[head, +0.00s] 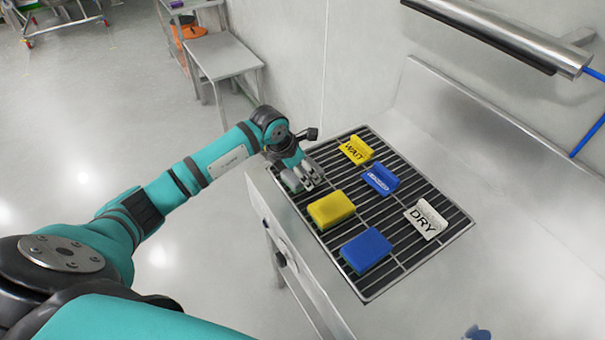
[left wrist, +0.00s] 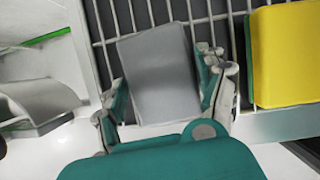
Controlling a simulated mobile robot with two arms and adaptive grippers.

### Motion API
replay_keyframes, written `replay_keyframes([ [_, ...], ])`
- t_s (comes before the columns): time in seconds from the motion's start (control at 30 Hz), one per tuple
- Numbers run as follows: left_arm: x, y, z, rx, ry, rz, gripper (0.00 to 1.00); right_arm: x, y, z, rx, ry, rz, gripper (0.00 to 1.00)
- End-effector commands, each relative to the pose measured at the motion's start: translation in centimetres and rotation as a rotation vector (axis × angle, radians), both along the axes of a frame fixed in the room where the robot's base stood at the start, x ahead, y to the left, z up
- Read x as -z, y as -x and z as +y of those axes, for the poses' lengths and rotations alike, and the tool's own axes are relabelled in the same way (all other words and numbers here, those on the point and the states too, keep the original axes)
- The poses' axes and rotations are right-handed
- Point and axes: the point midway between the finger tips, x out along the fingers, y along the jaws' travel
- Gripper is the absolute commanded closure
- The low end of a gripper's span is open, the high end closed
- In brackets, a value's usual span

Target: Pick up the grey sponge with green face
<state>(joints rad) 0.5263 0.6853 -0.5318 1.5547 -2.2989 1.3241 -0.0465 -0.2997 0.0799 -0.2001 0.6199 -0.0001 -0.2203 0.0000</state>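The grey sponge (head: 291,181) is at the left edge of the wire rack, partly hidden by my left gripper (head: 308,178). In the left wrist view the grey sponge (left wrist: 160,72) shows its plain grey top, slightly turned, between the two fingers of my left gripper (left wrist: 167,92). One finger is close along each side of it. I cannot tell whether the fingers press on it or whether it is off the rack. Its green face is hidden. My right gripper is not in view.
The rack (head: 401,267) also holds a yellow sponge (head: 331,210), a blue sponge (head: 366,250), and yellow WAIT (head: 355,150), blue (head: 381,179) and white DRY (head: 426,219) signs. The yellow sponge is close beside my left gripper. A metal bar (head: 505,35) hangs over the counter's back.

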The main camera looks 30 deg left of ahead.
Motion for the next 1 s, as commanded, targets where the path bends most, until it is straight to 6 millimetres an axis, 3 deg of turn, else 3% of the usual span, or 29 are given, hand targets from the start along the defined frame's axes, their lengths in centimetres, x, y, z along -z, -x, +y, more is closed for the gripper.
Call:
replay_keyframes([
  [0.2, 0.0, 0.0, 0.0, 0.000, 0.000, 0.000, 0.53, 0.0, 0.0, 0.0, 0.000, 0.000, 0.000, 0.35],
  [0.67, -0.9, 0.0, -0.1, 0.000, 0.002, 0.001, 0.54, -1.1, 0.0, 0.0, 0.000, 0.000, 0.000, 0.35],
  [0.9, -4.0, -0.2, 0.1, 0.003, -0.003, -0.008, 0.54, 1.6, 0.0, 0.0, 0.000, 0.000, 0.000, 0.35],
  [1.0, -3.8, 2.2, -0.5, 0.005, -0.004, -0.001, 0.54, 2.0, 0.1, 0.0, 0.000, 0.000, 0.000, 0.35],
])
